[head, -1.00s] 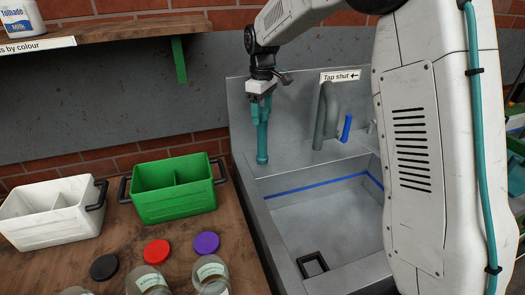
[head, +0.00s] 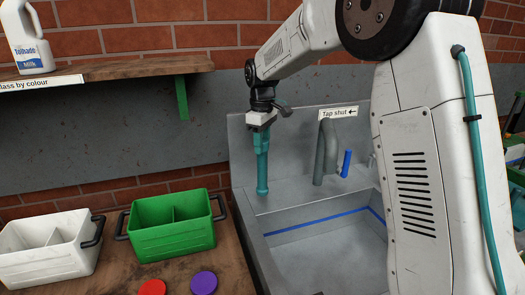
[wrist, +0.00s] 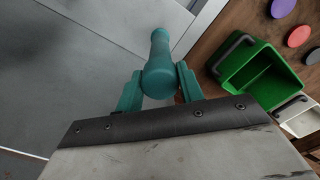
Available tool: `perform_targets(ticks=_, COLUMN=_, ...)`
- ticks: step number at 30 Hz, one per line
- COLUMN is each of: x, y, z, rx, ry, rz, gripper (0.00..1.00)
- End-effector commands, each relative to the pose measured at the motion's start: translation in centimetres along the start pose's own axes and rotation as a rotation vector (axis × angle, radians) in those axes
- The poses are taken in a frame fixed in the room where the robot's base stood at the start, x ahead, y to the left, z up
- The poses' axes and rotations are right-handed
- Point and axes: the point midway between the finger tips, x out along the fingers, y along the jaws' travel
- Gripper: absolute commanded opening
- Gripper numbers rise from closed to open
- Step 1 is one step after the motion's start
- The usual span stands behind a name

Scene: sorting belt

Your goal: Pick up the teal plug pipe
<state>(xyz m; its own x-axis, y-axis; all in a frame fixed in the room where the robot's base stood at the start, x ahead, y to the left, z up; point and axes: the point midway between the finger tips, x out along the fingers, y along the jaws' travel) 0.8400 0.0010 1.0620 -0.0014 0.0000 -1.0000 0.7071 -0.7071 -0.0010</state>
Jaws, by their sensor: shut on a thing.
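The teal plug pipe (head: 262,172) hangs upright from my gripper (head: 261,146) at the left of the grey sink (head: 300,197), in front of its back panel. In the wrist view the pipe (wrist: 159,68) runs away from the camera between the two teal fingers of my gripper (wrist: 159,88), which are shut on it. The pipe's upper end is partly hidden by the fingers in the head view. I cannot tell whether its lower end touches the sink's ledge.
A grey tap (head: 325,150) with a blue lever (head: 346,163) stands right of the pipe, under a "Tap shut" sign (head: 338,113). A green crate (head: 175,242) and white crate (head: 45,268) sit left on the wooden bench. A shelf (head: 140,68) is above.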

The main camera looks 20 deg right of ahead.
Motion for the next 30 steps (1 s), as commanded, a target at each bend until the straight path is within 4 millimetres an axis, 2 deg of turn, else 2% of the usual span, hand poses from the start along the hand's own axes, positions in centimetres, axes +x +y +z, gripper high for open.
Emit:
perform_targets(ticks=4, x=-2.1, y=-0.1, z=0.1, rx=0.000, ry=0.003, rz=0.003, gripper=0.00)
perform_targets(ticks=21, x=-3.1, y=-9.9, z=8.6, rx=-0.001, ry=0.003, rz=0.002, gripper=0.00)
perform_targets(ticks=30, x=-3.3, y=-12.0, z=10.3, rx=0.000, ry=0.002, rz=0.002, gripper=0.00)
